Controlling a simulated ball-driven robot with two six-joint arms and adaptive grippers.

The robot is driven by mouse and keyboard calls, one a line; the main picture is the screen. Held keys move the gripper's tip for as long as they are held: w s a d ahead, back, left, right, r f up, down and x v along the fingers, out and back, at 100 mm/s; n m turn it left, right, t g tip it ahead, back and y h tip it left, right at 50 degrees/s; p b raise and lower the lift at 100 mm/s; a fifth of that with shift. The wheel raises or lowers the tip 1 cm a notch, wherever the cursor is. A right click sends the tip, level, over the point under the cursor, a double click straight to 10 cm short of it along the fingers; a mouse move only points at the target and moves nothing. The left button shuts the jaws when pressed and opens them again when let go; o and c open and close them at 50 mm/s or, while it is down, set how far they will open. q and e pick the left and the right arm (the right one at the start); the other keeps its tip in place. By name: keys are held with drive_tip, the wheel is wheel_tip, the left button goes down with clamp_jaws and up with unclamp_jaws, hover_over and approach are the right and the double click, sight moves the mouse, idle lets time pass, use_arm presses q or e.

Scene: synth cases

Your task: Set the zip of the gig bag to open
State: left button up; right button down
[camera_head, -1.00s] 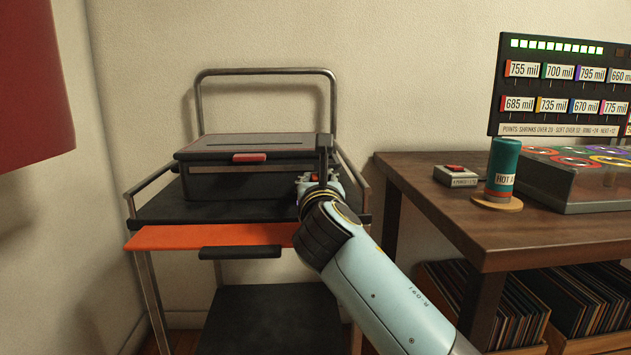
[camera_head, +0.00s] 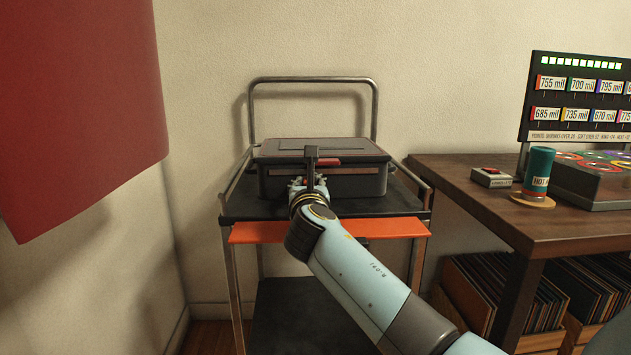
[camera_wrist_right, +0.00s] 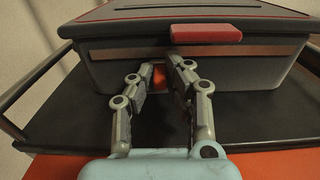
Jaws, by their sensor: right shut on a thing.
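The gig bag (camera_head: 360,180) is a dark grey, box-like case with a red-edged lid and a red front tab (camera_head: 340,161). It stands on the black top of a cart, and its lid looks down. The red tab also shows in the right wrist view (camera_wrist_right: 206,33). My right gripper (camera_head: 308,183) is at the bag's front, left of and below that tab. In the wrist view its fingers (camera_wrist_right: 160,68) are shut on a small orange piece (camera_wrist_right: 158,78), apparently the zip pull. The fingers hide part of it. My left gripper is not in view.
The cart has an orange front edge (camera_head: 265,232) and side rails. A red panel (camera_head: 85,100) hangs at left.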

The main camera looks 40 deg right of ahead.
sight(267, 177)
drive_tip(key=w+a, duration=0.1)
drive_tip(key=a, duration=0.1)
drive_tip(key=w+a, duration=0.1)
drive_tip(key=a, duration=0.1)
drive_tip(key=w+a+b, duration=0.1)
drive_tip(key=a, duration=0.1)
drive_tip(key=shift+w+f, duration=0.1)
drive_tip(key=shift+w, duration=0.15)
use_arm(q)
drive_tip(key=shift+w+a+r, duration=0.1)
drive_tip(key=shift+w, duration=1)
use_arm(e)
drive_tip(key=shift+w+a, duration=0.35)
drive_tip(key=shift+a, duration=0.15)
drive_tip(key=c, duration=1.3)
unclamp_jaws()
drive_tip(key=shift+w+a, duration=0.1)
drive_tip(key=shift+a, duration=0.05)
drive_tip(key=shift+r, duration=0.3)
wheel_tip(267, 177, up, 10)
drive_tip(key=shift+f, duration=0.2)
